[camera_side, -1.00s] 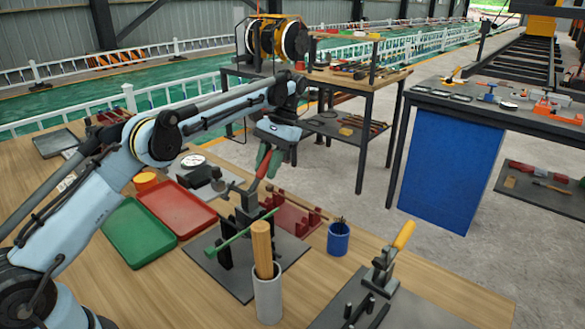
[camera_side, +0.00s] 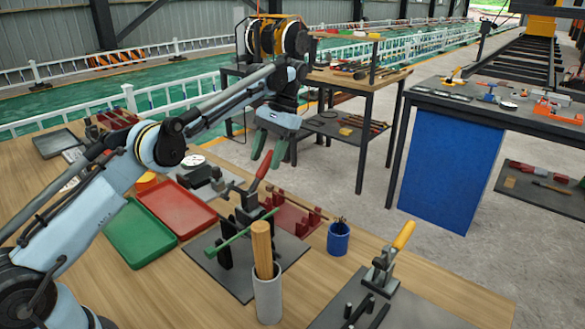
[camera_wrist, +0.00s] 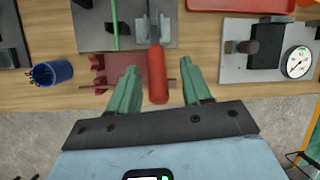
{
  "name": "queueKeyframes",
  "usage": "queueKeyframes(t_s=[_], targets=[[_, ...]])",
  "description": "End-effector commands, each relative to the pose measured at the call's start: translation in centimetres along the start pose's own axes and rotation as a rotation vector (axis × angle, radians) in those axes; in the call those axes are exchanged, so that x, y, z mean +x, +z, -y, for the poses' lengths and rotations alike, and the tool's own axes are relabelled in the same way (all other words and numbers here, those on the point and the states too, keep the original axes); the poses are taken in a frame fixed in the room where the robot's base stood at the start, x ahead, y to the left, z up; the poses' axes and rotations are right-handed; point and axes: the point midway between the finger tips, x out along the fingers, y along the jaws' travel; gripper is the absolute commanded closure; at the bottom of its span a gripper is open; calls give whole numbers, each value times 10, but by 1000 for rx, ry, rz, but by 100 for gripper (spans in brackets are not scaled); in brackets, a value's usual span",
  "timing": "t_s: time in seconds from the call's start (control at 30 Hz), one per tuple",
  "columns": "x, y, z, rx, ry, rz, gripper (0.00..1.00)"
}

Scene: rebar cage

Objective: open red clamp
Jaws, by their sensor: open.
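The red clamp's handle (camera_side: 260,172) stands up and tilts to the right above its metal body (camera_side: 248,205) in the side view. The clamp sits on a dark plate (camera_side: 232,277) with a green rod (camera_side: 240,236) across it. My gripper (camera_side: 266,158) is open and empty, just above and beside the handle's top, apart from it. In the wrist view, the red handle (camera_wrist: 157,75) lies between the two green fingers of my gripper (camera_wrist: 160,85), with a gap on both sides. Whether the fingertips reach the handle's depth is hard to tell.
A red rack (camera_side: 290,215) stands behind the clamp. A blue cup (camera_side: 338,240) is to the right, and a grey cup with wooden rods (camera_side: 267,298) is in front. Red (camera_side: 178,209) and green (camera_side: 138,233) trays lie left. A yellow-handled clamp (camera_side: 390,258) stands at the right.

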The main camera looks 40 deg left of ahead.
Motion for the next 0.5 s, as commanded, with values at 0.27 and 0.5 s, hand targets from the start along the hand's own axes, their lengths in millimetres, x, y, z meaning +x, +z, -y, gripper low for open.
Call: queueKeyframes(t_s=[0.27, 0.5], targets=[[-15, 11, -5, 2, -1, 0, 52], [-26, 29, -24, 3, -1, -1, 52]])
